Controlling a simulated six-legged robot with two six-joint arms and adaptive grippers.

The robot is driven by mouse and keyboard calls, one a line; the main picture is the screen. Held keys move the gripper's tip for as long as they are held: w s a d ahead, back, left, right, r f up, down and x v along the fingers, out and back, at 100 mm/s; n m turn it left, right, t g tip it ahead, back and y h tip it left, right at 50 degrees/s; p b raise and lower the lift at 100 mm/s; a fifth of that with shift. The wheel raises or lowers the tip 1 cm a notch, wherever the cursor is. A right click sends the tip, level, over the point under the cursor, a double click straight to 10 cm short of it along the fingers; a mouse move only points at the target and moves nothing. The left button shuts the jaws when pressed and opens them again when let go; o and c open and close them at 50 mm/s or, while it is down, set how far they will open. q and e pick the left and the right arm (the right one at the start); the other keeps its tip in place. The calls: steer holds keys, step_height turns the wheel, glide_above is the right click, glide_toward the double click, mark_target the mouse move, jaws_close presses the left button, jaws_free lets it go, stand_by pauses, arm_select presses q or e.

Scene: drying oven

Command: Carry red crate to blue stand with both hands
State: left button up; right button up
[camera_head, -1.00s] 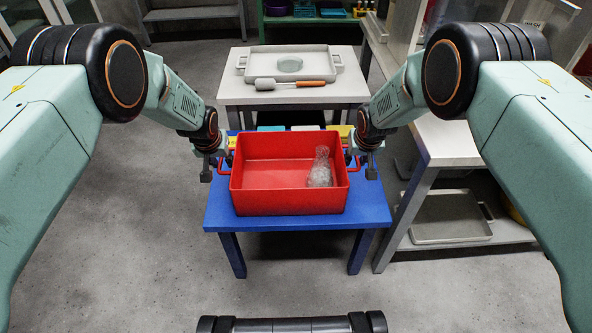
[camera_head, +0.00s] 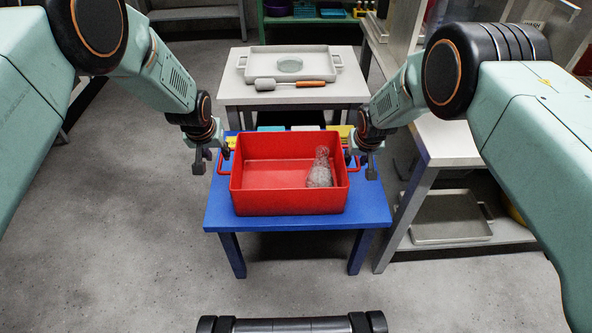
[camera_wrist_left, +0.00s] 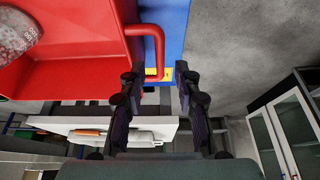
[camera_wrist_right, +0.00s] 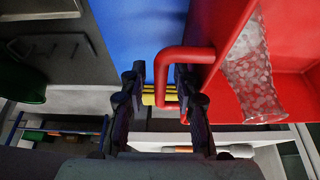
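The red crate (camera_head: 285,203) sits upright on the blue stand (camera_head: 372,208), with a clear flask (camera_head: 320,172) of pale pieces inside at its right. My left gripper (camera_head: 208,160) is at the crate's left handle (camera_head: 222,165). In the left wrist view its fingers (camera_wrist_left: 155,80) are spread, with the end of the left handle (camera_wrist_left: 157,45) between or just ahead of the tips. My right gripper (camera_head: 362,165) is at the right handle (camera_head: 352,168). In the right wrist view its fingers (camera_wrist_right: 160,80) are apart on either side of the right handle (camera_wrist_right: 187,54).
Behind the stand is a white table (camera_head: 232,92) with a grey tray (camera_head: 262,68) and an orange-handled tool (camera_head: 300,83). Yellow items (camera_head: 344,130) lie behind the crate. A workbench with a lower-shelf tray (camera_head: 445,218) stands right. Floor at left is clear.

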arm_select(q)
steer(key=shift+v, duration=1.3)
arm_select(e)
steer(key=v, duration=1.2)
